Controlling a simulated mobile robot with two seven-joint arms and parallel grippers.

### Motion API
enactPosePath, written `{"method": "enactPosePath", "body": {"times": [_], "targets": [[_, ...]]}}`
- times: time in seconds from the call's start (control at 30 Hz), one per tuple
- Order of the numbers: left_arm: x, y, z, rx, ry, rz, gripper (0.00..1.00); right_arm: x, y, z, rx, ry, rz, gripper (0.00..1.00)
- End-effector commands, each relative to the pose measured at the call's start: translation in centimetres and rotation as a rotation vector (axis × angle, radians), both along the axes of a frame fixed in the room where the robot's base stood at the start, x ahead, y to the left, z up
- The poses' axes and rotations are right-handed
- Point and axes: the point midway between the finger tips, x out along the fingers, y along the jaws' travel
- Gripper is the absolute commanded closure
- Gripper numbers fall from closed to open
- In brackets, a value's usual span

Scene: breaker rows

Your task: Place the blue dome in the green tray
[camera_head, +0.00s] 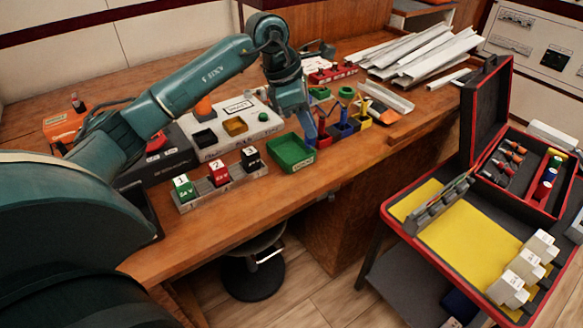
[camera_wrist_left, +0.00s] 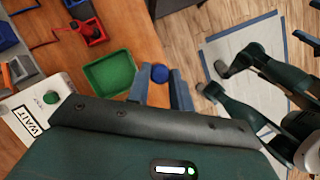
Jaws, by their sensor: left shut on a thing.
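The blue dome (camera_wrist_left: 160,73) shows in the left wrist view between the two fingertips of my left gripper (camera_wrist_left: 159,84), which is shut on it. In the head view my left gripper (camera_head: 309,138) hangs at the right rear side of the green tray (camera_head: 290,165); the dome cannot be made out clearly there. The green tray is shallow and looks empty. It also shows in the left wrist view (camera_wrist_left: 109,84), just left of the held dome. The dome appears beside the tray, not over its middle. My right gripper is not seen.
A white panel (camera_head: 253,130) with a green button lies left of the tray. Breakers numbered 1 to 3 stand on a rail (camera_head: 222,189) in front. Red, blue (camera_head: 340,129) and yellow bins (camera_head: 361,119) stand right. White trunking (camera_head: 425,50) lies behind. The bench front edge is close.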

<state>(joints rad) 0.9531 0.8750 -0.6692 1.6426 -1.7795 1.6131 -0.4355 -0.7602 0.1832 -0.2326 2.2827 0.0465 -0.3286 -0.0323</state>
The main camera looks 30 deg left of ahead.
Motion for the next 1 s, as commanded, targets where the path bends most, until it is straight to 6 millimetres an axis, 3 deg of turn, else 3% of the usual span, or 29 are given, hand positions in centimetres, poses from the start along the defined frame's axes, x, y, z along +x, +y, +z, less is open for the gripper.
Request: {"method": "enactPosePath", "body": {"times": [0.03, 0.2, 0.43, 0.57, 0.83, 1.0], "targets": [[0.7, 0.7, -0.9, 0.000, -0.006, 0.132, 1.00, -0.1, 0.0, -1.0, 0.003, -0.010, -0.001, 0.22], [2.8, 3.4, -1.3, -0.002, -0.005, 0.609, 1.00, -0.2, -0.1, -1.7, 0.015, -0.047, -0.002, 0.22], [4.5, 6.5, -1.3, -0.003, -0.001, 1.092, 1.00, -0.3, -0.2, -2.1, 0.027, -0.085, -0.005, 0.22], [4.8, 7.3, -1.4, -0.001, 0.002, 1.220, 1.00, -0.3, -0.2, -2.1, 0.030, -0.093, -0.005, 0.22], [4.8, 7.5, -6.0, -0.001, 0.007, 1.251, 1.00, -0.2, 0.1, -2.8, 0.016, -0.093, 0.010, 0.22], [4.8, 7.5, -7.4, -0.002, 0.004, 1.250, 1.00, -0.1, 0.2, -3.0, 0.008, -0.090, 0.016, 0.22]]}}
